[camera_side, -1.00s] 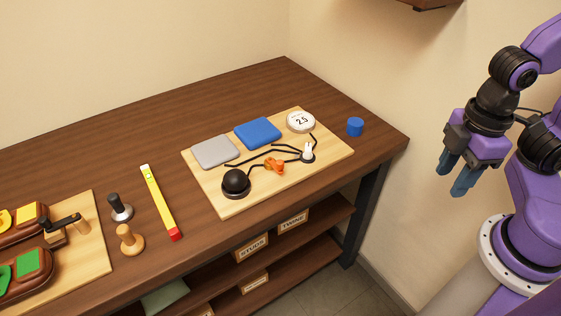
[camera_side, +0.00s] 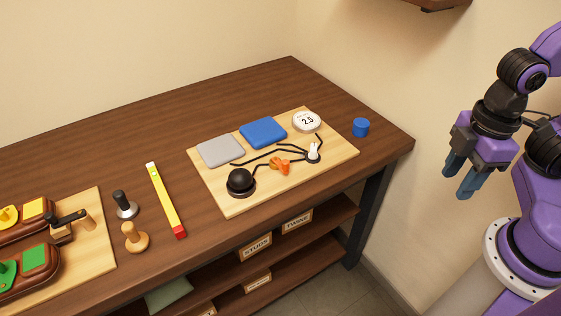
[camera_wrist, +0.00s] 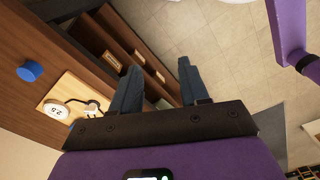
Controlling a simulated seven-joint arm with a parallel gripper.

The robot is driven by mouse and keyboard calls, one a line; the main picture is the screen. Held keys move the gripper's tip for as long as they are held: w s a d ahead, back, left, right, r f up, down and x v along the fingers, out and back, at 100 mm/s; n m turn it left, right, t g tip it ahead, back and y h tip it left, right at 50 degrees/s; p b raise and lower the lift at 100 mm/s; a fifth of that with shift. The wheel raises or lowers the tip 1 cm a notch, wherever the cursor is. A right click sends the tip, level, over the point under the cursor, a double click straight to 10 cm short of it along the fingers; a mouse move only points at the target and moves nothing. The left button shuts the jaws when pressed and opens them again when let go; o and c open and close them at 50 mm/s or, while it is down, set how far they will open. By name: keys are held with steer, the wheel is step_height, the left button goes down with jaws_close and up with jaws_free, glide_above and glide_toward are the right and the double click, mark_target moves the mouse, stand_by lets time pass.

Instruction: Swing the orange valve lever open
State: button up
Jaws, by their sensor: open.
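The orange valve lever (camera_side: 279,167) sits near the middle of the light wooden board (camera_side: 235,206), on a black tube line. The tube runs between a black dome (camera_side: 240,181) and a small white fitting (camera_side: 313,151). My gripper (camera_side: 458,184) is open and empty, off the right end of the bench and well away from the lever. In the wrist view my gripper's blue-grey fingers (camera_wrist: 157,83) are apart over the floor and shelf side. Part of the board (camera_wrist: 75,91) shows there at the left; the lever is not visible in that view.
A grey pad (camera_side: 220,151), a blue pad (camera_side: 263,133) and a round white gauge (camera_side: 306,121) lie on the board. A blue cylinder (camera_side: 361,127) stands at its right. A yellow-red bar (camera_side: 165,200) and two stamps are at its left. A wall shelf (camera_side: 440,4) hangs above.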

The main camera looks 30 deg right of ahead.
steer(key=shift+o, duration=0.2)
step_height(320, 180, up, 5)
steer(key=m+g+h, duration=0.2)
steer(key=h, duration=0.1)
glide_above(284, 161)
steer(key=s+a, duration=0.3)
steer(key=a, duration=0.1)
steer(key=w+f+m+g, duration=0.1)
steer(key=w+f+m, duration=0.15)
steer(key=w, duration=0.55)
steer(key=shift+n+h, duration=0.3)
steer(key=shift+n, duration=0.15)
steer(key=x, duration=1.1)
steer(key=a+x, duration=0.1)
steer(key=x, duration=0.5)
steer(key=shift+s+d+f, duration=0.1)
steer(key=shift+s+f, duration=0.05)
steer(key=shift+s, duration=0.2)
jaws_close()
